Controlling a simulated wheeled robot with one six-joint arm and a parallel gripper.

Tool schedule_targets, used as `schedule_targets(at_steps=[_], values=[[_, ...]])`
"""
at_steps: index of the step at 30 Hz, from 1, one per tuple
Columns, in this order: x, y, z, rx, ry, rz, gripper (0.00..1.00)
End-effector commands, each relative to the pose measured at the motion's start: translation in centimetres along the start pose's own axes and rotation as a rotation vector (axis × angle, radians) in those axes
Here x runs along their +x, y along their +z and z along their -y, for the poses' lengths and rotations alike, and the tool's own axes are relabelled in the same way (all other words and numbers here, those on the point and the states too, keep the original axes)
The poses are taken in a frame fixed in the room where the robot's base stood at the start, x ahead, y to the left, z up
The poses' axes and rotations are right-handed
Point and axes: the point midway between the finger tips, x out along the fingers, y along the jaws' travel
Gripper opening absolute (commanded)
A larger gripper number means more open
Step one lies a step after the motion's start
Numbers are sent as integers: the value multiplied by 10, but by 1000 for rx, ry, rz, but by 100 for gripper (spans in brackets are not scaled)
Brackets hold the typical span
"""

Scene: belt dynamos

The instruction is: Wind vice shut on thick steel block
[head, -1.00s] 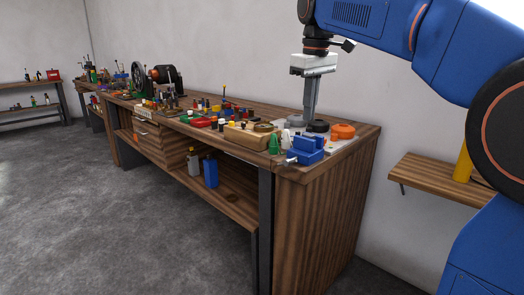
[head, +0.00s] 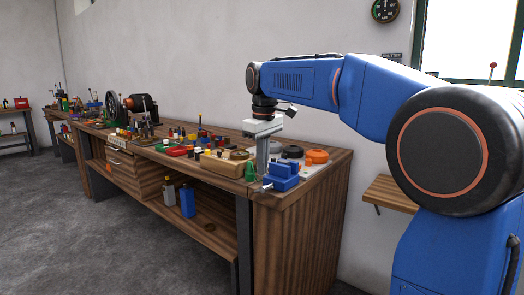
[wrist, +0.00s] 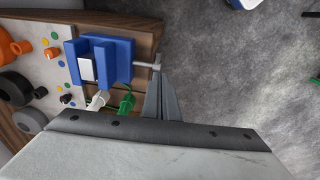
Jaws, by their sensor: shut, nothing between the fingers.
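The blue vice (head: 284,176) sits at the near right end of the workbench top. It also shows in the wrist view (wrist: 118,58), with a pale grey block (wrist: 87,70) at its jaws, seemingly the steel block; I cannot tell whether the jaws touch it. The vice's grey handle (wrist: 149,66) sticks out over the bench edge. My gripper (head: 262,174) points down beside the vice, at its handle side. In the wrist view my gripper (wrist: 158,76) is shut and empty, its tips close to the handle end; contact is unclear.
A green cone-shaped item (wrist: 127,103) and a white one (wrist: 98,100) stand close beside the vice. An orange part (head: 316,156) and dark round parts (head: 292,151) lie behind it. A wooden block (head: 223,161) is to the left. The floor before the bench is open.

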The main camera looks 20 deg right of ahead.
Motion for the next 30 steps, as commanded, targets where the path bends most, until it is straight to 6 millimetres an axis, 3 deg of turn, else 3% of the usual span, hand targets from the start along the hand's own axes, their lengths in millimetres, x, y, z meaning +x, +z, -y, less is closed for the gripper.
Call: schedule_targets(at_steps=[9,30], values=[[26,19,-5,2,0,0,0],[30,23,-5,4,1,-45,0]])
